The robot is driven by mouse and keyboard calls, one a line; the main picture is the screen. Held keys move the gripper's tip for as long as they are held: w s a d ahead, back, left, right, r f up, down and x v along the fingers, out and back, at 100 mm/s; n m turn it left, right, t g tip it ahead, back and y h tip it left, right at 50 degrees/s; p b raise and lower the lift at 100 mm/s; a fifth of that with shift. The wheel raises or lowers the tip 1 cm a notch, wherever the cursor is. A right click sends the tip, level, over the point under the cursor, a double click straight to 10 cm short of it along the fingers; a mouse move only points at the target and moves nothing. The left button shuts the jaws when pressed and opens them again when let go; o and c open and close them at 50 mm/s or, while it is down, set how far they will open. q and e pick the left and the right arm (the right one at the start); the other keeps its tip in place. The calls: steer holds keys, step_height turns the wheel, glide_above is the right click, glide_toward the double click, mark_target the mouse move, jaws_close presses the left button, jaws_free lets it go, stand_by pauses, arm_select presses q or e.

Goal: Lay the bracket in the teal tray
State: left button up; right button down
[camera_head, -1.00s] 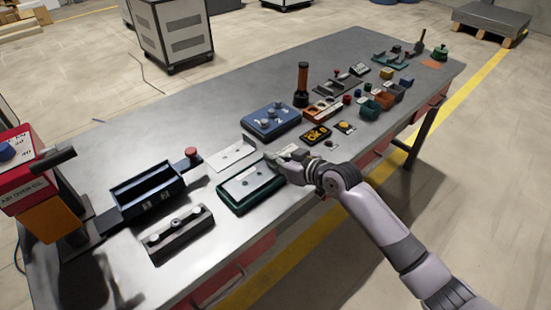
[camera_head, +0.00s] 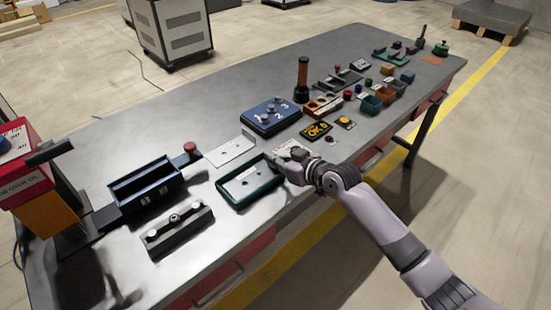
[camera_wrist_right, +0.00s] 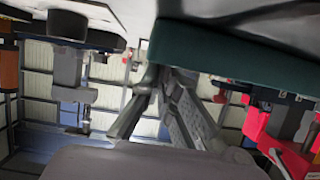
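The teal tray (camera_head: 221,196) lies on the table near the front edge. A pale flat plate with holes, which looks like the bracket (camera_head: 243,184), lies within its rim. My right gripper (camera_head: 284,170) is at the tray's right end, beside the plate and apart from most of it. In the right wrist view, the fingers (camera_wrist_right: 158,78) converge close to the tray's dark teal wall (camera_wrist_right: 235,52). Their tips lie close together, but the gap between them is unclear. I see nothing clearly held. My left gripper is out of view.
Another pale plate with a raised edge (camera_head: 230,152) lies behind the tray. A grey bar fixture (camera_head: 178,232) and a dark blue bin (camera_head: 146,188) stand to the left. A blue block with knobs (camera_head: 270,117) is behind, and a pale flat item (camera_head: 291,150) lies behind the gripper.

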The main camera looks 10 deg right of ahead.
steer(key=shift+f, duration=0.25)
steer(key=c, duration=2.3)
jaws_free()
steer(key=o, duration=0.5)
steer(key=shift+o, duration=0.4)
steer(key=shift+f, duration=0.15)
steer(key=v, duration=1.2)
